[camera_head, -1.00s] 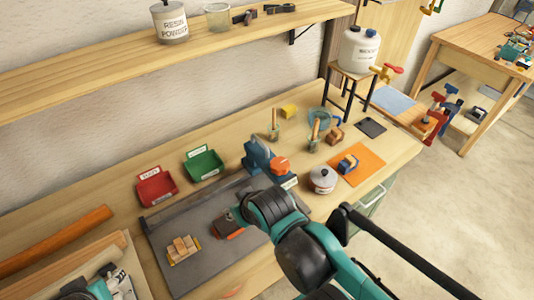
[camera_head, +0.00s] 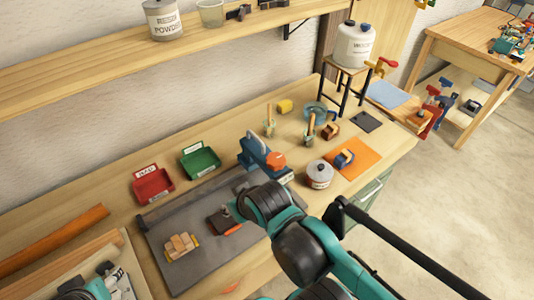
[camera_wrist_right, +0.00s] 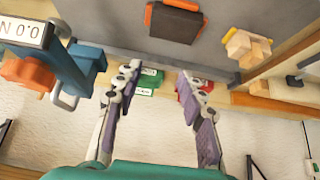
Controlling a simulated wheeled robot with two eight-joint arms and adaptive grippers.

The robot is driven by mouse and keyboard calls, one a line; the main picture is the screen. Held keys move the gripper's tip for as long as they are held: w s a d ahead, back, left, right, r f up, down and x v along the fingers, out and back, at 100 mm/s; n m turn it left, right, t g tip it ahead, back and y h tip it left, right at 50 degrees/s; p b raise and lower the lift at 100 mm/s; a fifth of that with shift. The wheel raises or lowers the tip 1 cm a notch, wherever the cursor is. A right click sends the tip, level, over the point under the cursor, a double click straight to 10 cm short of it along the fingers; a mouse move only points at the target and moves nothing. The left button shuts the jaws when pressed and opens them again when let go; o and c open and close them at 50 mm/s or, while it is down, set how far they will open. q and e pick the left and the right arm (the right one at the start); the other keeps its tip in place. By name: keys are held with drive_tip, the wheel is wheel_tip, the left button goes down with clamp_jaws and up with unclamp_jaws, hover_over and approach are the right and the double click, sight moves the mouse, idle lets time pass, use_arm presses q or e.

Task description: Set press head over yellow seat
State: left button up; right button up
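A blue press-like device (camera_head: 252,155) with an orange head (camera_head: 276,160) stands at the mat's back right corner. The right wrist view shows its blue body (camera_wrist_right: 88,58), orange part (camera_wrist_right: 27,73) and a display (camera_wrist_right: 22,31). A dark block with orange edges (camera_head: 221,221) lies on the grey mat; it also shows in the wrist view (camera_wrist_right: 175,20). Pale wooden blocks (camera_head: 180,247) sit on a yellow piece (camera_head: 195,241).
Red (camera_head: 153,185) and green bins (camera_head: 200,160) stand behind the grey mat (camera_head: 190,275). A lidded pot (camera_head: 319,175) and an orange sheet (camera_head: 365,153) with a blue item are to the right. A shelf (camera_head: 100,70) overhangs the back.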

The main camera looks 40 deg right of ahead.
drive_tip(key=shift+c, duration=0.9)
wheel_tip(320, 180, up, 11)
drive_tip(key=g+h+p, duration=0.2)
drive_tip(key=g+p, duration=0.5)
drive_tip(key=p, duration=0.6)
hover_over(256, 138)
drive_tip(key=a, duration=0.2)
drive_tip(key=f, duration=0.2)
drive_tip(key=d+f, duration=0.1)
drive_tip(key=f, duration=0.1)
drive_tip(key=f+b, duration=0.1)
drive_tip(key=f, duration=0.2)
drive_tip(key=shift+d+f, duration=0.1)
drive_tip(key=shift+d, duration=0.3)
clamp_jaws()
